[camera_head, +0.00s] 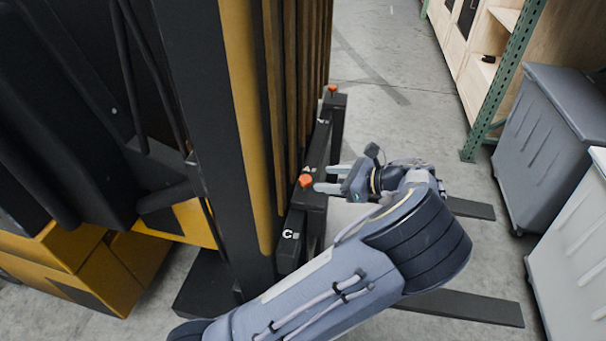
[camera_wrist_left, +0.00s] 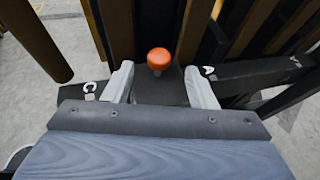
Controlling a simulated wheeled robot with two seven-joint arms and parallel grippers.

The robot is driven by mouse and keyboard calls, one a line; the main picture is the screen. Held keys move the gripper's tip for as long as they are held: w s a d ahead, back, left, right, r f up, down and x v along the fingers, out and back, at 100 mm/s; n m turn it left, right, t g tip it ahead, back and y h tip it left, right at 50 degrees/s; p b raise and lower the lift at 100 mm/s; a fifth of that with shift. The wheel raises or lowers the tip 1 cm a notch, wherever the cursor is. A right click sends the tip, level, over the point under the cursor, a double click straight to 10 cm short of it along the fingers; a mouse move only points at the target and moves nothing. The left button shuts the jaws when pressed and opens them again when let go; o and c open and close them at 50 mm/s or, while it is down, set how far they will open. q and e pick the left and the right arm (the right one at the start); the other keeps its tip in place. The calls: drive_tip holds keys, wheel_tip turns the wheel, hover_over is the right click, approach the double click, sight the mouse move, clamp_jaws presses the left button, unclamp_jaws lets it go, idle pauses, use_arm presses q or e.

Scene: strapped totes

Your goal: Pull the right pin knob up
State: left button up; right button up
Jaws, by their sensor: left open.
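An orange pin knob (camera_head: 306,181) stands on a dark block of the forklift carriage (camera_head: 317,150). A second orange knob (camera_head: 333,88) is at the carriage's far end, up and slightly right in the head view. My left gripper (camera_head: 328,178) is open and level, its two pale fingers pointing at the nearer knob. In the left wrist view this knob (camera_wrist_left: 159,59) lies centred between the fingers (camera_wrist_left: 160,82), at or just past their tips, and nothing is gripped. The knob's stem is hidden below its cap. My right gripper is not in view.
The forklift mast (camera_head: 240,100) and wooden slats rise left of the carriage. Dark forks (camera_head: 455,306) stick out to the right, low down. Grey bins (camera_head: 550,140) and a shelf with a green post (camera_head: 505,75) stand at the right. The floor between is clear.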

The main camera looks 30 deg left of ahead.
sight(305, 178)
use_arm(q)
drive_tip(key=x, duration=0.6)
drive_tip(key=shift+f+p, duration=0.1)
drive_tip(key=shift+p, duration=0.2)
drive_tip(key=shift+c, duration=0.4)
clamp_jaws()
